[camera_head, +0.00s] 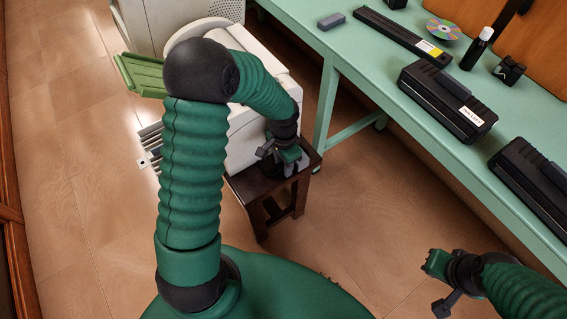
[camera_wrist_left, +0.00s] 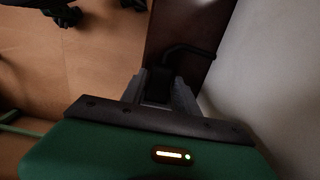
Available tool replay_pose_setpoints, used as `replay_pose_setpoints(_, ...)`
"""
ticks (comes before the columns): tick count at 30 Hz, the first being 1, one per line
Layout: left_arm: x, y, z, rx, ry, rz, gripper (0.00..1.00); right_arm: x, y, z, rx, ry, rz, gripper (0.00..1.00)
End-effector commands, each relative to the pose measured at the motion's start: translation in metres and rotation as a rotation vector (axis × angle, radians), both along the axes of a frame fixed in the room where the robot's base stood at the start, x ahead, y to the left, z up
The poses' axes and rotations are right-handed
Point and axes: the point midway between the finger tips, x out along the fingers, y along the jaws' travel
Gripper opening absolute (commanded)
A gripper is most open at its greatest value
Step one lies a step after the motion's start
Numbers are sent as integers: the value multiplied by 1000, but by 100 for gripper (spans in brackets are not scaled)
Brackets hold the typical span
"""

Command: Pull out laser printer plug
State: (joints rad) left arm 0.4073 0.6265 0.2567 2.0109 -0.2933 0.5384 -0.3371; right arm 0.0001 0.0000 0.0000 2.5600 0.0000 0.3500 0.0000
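The laser printer (camera_head: 243,139) is a white box on a small dark wooden stand (camera_head: 251,190); its pale side wall also fills the right of the left wrist view (camera_wrist_left: 275,70). My left gripper (camera_head: 283,157) is low beside the printer's front right corner. In the left wrist view its two grey fingers (camera_wrist_left: 159,92) stand close on both sides of a black plug (camera_wrist_left: 158,84), with no clear gap. A black cable (camera_wrist_left: 190,49) curves near the plug. The plug's far end is in shadow. My right gripper (camera_head: 438,283) is open and empty over the floor.
A long green table (camera_head: 335,50) runs along the right, bearing black cartridges (camera_head: 447,100), a disc (camera_head: 443,28) and a small bottle (camera_head: 477,48). A green tray (camera_head: 140,75) juts out left of the printer.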

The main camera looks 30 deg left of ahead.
Motion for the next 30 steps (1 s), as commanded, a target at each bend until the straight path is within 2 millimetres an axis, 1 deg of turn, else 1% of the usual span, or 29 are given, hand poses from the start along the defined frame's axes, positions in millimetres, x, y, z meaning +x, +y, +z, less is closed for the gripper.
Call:
replay_pose_setpoints(1,0,0,0,0,0,0,29,0,0,0,0,0,0,0)
replay_pose_setpoints(6,0,0,0,0,0,0,6,0,0,0,0,0,0,0)
replay_pose_setpoints(8,0,0,0,0,0,0,0,0,0,0,0,0,0,0)
replay_pose_setpoints(30,0,0,0,0,0,0,0,0,0,0,0,0,0,0)
